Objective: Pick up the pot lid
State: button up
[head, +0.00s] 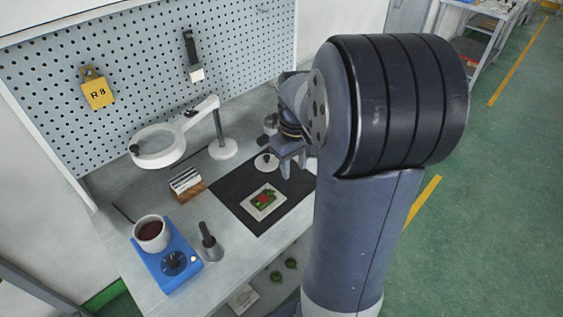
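The pot lid (262,163) appears to be the small pale round disc with a dark knob, lying flat at the back edge of the black mat. My gripper (293,168) is just to the right of the lid in the picture and above the mat. Its fingers look spread, with nothing seen between them. My arm hides part of the gripper and the mat's right side. The pot (150,246), white and filled with dark red wax, stands uncovered on a blue heater at the left.
A black mat (240,216) holds a pale block with green and red pieces. A blue heater (160,277), a dark-handled tool (209,243), a wooden holder (188,190) and a magnifier lamp (222,150) stand left of the mat. A pegboard (140,70) rises behind.

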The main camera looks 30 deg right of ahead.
aim_at(265, 163)
jog(key=z, duration=0.4)
jog(key=u, duration=1.35)
jog(key=l+z, duration=0.35)
jog(key=l, duration=1.35)
